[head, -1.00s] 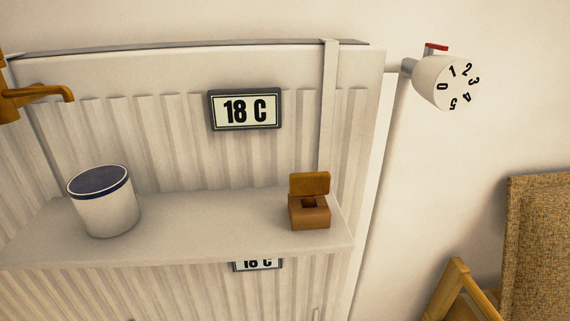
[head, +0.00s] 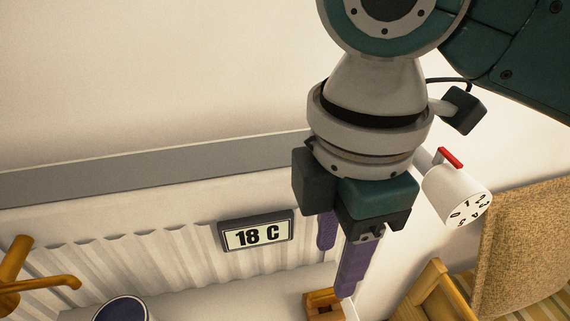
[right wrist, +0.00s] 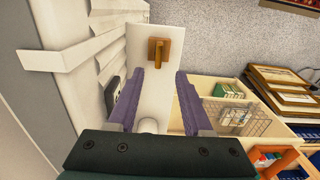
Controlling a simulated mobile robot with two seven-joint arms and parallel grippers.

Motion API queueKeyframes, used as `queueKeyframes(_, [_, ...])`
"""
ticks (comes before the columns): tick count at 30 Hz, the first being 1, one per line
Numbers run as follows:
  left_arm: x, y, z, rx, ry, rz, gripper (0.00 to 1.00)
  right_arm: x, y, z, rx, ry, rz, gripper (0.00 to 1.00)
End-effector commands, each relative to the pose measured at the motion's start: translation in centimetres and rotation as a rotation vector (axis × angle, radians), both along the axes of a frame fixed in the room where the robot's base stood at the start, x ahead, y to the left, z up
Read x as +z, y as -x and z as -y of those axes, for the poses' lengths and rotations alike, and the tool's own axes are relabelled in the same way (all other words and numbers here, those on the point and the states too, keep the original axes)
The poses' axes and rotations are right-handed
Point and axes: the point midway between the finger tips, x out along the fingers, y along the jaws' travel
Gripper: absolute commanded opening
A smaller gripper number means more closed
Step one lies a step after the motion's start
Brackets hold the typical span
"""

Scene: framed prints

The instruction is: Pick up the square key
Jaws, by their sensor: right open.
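I cannot make out a square key in any view. In the right wrist view the box appears beyond and between the fingertips (right wrist: 159,72). My left gripper is not in view.
A radiator (head: 130,262) with an 18 C sign (head: 256,234) stands behind the shelf. A white dial valve (head: 455,192) with a red lever is close right of my gripper. A white pot (head: 122,310) is on the shelf's left. Framed prints (right wrist: 285,78) and a wire basket (right wrist: 228,115) lie right.

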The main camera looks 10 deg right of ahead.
Motion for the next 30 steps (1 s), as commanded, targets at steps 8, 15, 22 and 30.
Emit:
queueKeyframes(8, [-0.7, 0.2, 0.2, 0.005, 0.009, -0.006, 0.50, -3.8, 0.0, 0.0, -0.002, 0.000, 0.000, 0.50])
queueKeyframes(15, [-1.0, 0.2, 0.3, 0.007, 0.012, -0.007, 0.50, -7.1, -0.4, 0.2, -0.004, 0.000, -0.001, 0.50])
queueKeyframes(22, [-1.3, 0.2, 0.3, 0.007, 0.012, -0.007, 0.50, -9.2, -0.4, 0.2, -0.002, -0.001, 0.002, 0.50])
queueKeyframes(30, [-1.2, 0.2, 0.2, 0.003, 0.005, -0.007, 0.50, -9.1, -0.5, 0.2, -0.002, -0.001, 0.003, 0.41])
